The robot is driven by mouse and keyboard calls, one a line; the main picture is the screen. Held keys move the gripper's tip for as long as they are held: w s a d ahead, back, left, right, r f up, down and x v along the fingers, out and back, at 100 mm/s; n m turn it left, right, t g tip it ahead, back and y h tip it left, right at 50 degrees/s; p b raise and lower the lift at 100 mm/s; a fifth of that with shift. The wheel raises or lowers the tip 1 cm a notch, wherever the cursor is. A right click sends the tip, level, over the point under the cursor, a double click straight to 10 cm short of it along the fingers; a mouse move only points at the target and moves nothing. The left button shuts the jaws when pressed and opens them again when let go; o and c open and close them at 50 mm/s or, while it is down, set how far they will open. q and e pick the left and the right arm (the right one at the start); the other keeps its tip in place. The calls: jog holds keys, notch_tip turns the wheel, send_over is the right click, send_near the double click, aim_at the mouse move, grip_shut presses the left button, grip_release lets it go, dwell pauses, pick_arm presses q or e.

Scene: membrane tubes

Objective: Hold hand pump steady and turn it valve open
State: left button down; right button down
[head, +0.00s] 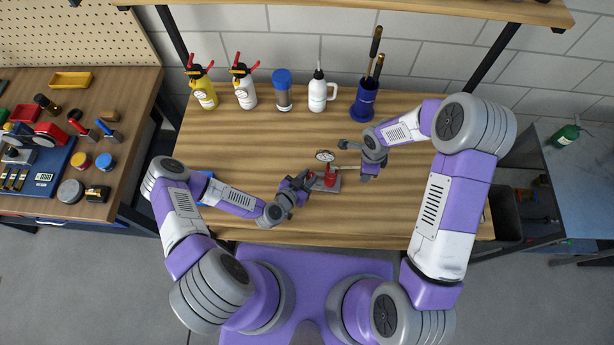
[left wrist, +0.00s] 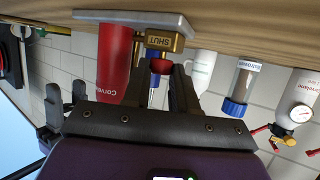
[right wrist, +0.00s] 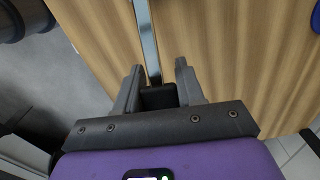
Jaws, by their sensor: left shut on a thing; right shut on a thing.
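The hand pump has a red body (head: 331,180), a round gauge (head: 325,156) and a grey base plate, and stands upright mid-table. Its red barrel (left wrist: 113,62) and brass valve block (left wrist: 165,41), marked SHUT, show in the left wrist view. My left gripper (head: 309,183) is shut on the red valve knob (left wrist: 161,66), with a finger on each side. My right gripper (head: 358,164) is shut on the black grip (right wrist: 158,97) at the end of the pump's steel lever (right wrist: 146,40). The fingers partly hide both parts.
A yellow sprayer (head: 204,92), a white sprayer (head: 244,90), a blue-capped jar (head: 283,95), a white bottle (head: 318,94) and a blue tool holder (head: 364,101) line the table's back. The wooden table (head: 250,140) is mostly clear around the pump.

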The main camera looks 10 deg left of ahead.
pick_arm(q)
jog(key=n+t+y, duration=0.1)
jog(key=n+y, duration=0.1)
jog(key=y, duration=0.1)
jog(key=d+n+y, duration=0.1)
jog(key=n+y, duration=0.2)
jog(key=shift+s+d+n+t, duration=0.2)
jog(key=shift+n+t, duration=0.1)
jog(key=shift+t, duration=0.1)
jog(key=shift+d+n+g+y, duration=0.15)
jog(key=shift+n+g+y, duration=0.1)
jog(key=shift+n+y, duration=0.9)
jog(key=shift+d+n+g+y, duration=0.1)
jog(key=shift+n+g+y, duration=0.15)
jog(key=shift+n+y, duration=0.9)
jog(key=shift+w+y, duration=0.1)
jog(key=shift+y, duration=0.3)
jog(key=c, duration=0.9)
grip_release()
jog(key=shift+a, duration=0.1)
jog(key=shift+c, duration=0.2)
